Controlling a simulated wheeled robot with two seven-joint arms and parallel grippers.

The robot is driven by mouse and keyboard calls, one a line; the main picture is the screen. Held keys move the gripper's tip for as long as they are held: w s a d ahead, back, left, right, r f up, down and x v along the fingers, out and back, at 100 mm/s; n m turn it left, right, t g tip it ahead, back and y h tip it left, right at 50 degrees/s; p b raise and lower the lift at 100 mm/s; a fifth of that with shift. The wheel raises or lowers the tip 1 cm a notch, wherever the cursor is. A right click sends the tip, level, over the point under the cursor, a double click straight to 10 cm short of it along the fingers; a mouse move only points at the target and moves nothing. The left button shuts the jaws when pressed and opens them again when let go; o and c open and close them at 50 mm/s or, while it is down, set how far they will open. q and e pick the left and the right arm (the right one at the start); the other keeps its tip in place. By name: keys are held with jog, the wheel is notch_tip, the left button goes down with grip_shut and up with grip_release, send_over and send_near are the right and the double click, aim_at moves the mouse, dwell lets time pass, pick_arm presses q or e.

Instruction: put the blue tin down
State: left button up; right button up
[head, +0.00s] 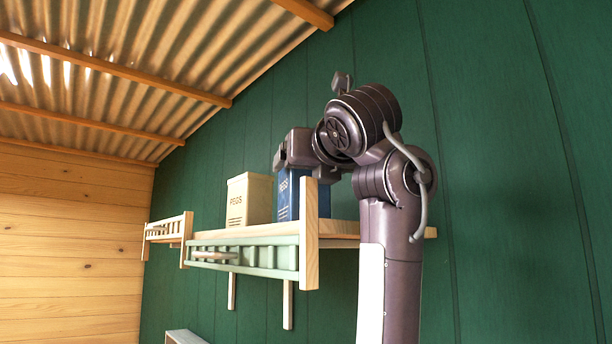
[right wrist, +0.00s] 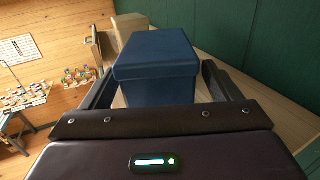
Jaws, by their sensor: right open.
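The blue tin (head: 288,196) is upright at the shelf (head: 340,228), just right of a cream tin. Its lower part is partly hidden by the shelf's end post, and my right arm covers its upper right. In the right wrist view the blue tin (right wrist: 155,62) with its lid is between the two dark fingers of my right gripper (right wrist: 160,82). The fingers are open, with a narrow gap showing on each side. In the head view my right gripper (head: 282,158) is at the tin's top. My left gripper is not in view.
The cream tin (head: 249,199) stands close to the left of the blue one. A pale green rail (head: 245,258) and a wooden end post (head: 309,235) edge the shelf's front. The green wall (head: 510,170) is behind. Bare shelf board (right wrist: 270,115) lies right of the gripper.

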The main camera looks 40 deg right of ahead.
jog(key=b+v, duration=0.5)
jog(key=v, duration=0.5)
jog(key=shift+w+a, duration=0.1)
jog(key=shift+a, duration=0.05)
